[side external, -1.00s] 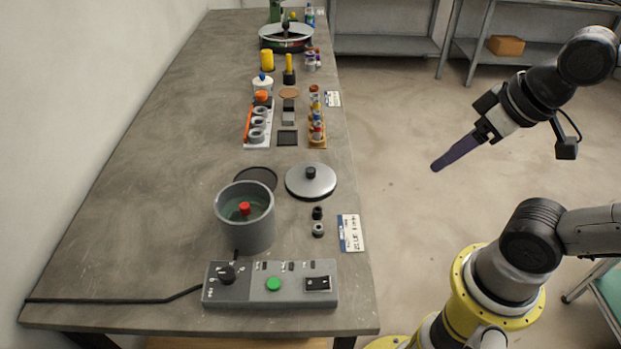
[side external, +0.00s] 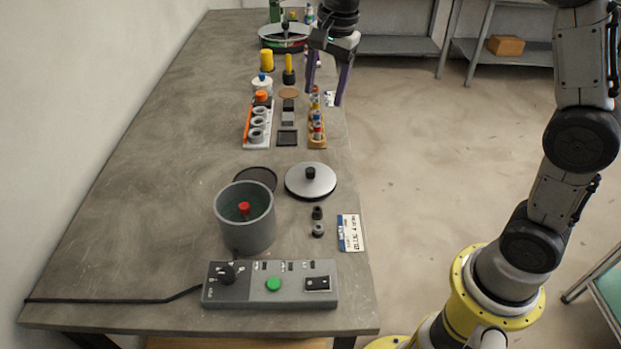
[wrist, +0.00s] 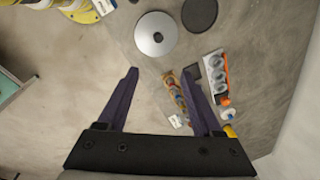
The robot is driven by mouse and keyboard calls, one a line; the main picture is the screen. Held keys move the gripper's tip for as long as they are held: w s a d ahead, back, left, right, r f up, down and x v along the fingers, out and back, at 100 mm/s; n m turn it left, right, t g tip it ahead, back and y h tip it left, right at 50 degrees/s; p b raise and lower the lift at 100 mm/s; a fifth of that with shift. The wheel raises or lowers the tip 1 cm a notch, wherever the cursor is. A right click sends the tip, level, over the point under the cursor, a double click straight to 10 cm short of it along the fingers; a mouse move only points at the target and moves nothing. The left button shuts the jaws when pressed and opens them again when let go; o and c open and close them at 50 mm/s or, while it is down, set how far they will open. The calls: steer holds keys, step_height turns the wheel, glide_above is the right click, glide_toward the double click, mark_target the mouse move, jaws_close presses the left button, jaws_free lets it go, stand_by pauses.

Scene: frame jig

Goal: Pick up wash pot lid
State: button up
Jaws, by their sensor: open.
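The wash pot lid (side external: 311,183) is a round silver disc with a black knob. It lies flat on the bench, right of the grey wash pot (side external: 246,230), which is open and has a red item inside. The lid also shows at the top of the wrist view (wrist: 156,35). My gripper (side external: 325,95) has two purple fingers. It is open and empty, above the bench's right edge near the wooden rack, well beyond the lid from the side camera. In the wrist view its fingers (wrist: 161,76) are spread apart, with the lid ahead of them.
A dark round pad (side external: 256,178) lies behind the pot. Two small dark pieces (side external: 318,222) sit in front of the lid. A control box (side external: 270,284) stands at the front. A wooden rack (side external: 317,130) and white rack (side external: 258,127) stand farther back. The bench's left side is clear.

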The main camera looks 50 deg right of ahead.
steer(key=w+f+g, duration=0.1)
steer(key=w+f, duration=0.2)
steer(key=f, duration=0.3)
steer(key=g, duration=0.1)
glide_above(310, 169)
step_height(310, 169, down, 10)
steer(key=shift+s+f, duration=0.1)
steer(key=shift+f, duration=3.25)
jaws_close()
